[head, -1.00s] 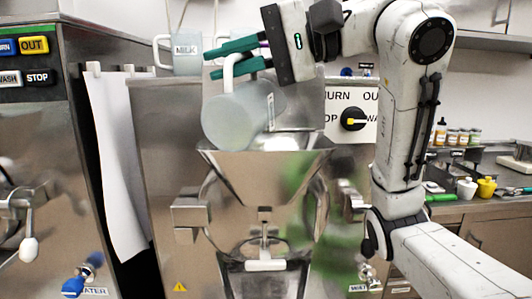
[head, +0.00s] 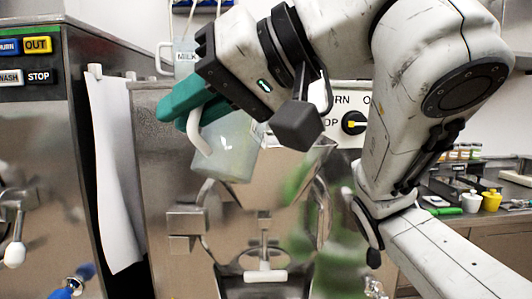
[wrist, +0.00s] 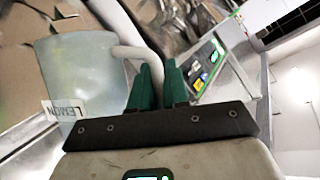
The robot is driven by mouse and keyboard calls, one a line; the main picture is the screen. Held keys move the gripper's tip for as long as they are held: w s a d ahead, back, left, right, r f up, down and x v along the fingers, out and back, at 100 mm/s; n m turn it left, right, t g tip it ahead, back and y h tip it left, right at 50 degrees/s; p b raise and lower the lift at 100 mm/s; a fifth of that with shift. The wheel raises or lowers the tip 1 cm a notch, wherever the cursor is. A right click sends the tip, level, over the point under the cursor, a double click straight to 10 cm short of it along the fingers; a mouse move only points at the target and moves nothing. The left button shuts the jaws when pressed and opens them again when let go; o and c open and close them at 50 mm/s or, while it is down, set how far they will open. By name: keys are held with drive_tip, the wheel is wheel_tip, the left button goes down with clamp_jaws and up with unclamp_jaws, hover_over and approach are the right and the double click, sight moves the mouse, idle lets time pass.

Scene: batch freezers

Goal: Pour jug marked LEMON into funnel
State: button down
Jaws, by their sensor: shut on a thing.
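My gripper (head: 190,112) is shut on the handle of a translucent pale jug (head: 232,152). In the wrist view the jug (wrist: 85,68) bears a LEMON label (wrist: 62,110), and its handle runs between the green fingers (wrist: 158,85). In the head view the jug is slightly tilted, its base low and its upper part hidden by my gripper and wrist. The steel funnel (head: 297,172) is on the machine front, partly behind the jug and wrist. The jug overlaps its left side in the picture; I cannot tell whether they touch. The jug's contents are unclear.
A jug marked MILK (head: 185,58) stands behind on the machine top. A control knob (head: 353,123) is to the right of the funnel. A white cloth (head: 115,170) hangs at left. A yellow cup (head: 491,200) and small bottles stand on the right counter.

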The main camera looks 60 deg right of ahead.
drive_tip(key=s+a+f+n+t+h+b, duration=0.1)
drive_tip(key=a+f+n+h+b, duration=0.2)
drive_tip(key=f+b, duration=0.5)
drive_tip(key=shift+a+f+n+b, duration=0.35)
drive_tip(key=shift+a+b, duration=0.35)
drive_tip(key=shift+b, duration=1.05)
drive_tip(key=shift+r, duration=0.1)
drive_tip(key=shift+s, duration=0.1)
